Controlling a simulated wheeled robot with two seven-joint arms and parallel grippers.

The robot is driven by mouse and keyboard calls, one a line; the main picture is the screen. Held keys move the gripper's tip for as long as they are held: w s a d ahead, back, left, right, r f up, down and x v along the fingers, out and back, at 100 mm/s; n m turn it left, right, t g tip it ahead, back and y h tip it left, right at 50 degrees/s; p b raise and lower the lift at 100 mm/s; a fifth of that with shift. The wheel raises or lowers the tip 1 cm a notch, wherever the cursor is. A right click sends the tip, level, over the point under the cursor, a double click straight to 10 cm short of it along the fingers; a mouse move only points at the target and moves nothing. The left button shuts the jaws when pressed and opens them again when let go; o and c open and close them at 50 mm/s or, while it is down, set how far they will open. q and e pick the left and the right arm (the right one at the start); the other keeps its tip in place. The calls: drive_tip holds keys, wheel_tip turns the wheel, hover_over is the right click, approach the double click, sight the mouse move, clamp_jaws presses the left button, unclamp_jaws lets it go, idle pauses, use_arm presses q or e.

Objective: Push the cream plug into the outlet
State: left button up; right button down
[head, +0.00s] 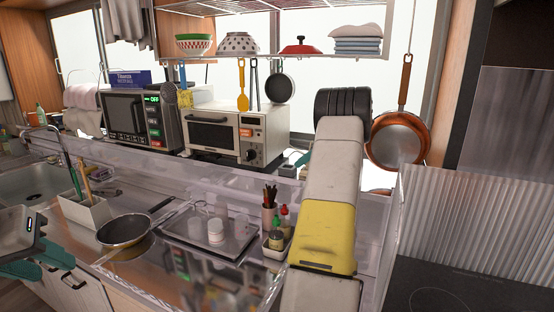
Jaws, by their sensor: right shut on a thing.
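My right arm reaches up over the counter toward the back ledge, right of the white toaster oven. A teal part of my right gripper (303,159) peeks out left of the arm, low by the oven's right side. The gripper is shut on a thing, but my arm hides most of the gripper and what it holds. I cannot make out the cream plug or the outlet. My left gripper (40,262) is at the lower left edge, above the counter front. Its teal fingers are apart with nothing seen between them.
The toaster oven (237,134) and a black microwave (144,118) stand on the back ledge. A frying pan (124,230), a tray (238,245) with white cups and small bottles (284,214) lie in front. A copper pan (397,139) hangs right of my arm. A clear low panel edges the ledge.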

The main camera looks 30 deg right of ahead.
drive_tip(key=shift+f, duration=0.45)
drive_tip(key=c, duration=1.2)
unclamp_jaws()
drive_tip(key=v, duration=0.7)
drive_tip(key=shift+s+r, duration=0.2)
drive_tip(key=shift+r, duration=0.05)
drive_tip(key=shift+s+d, duration=0.1)
drive_tip(key=shift+d, duration=0.05)
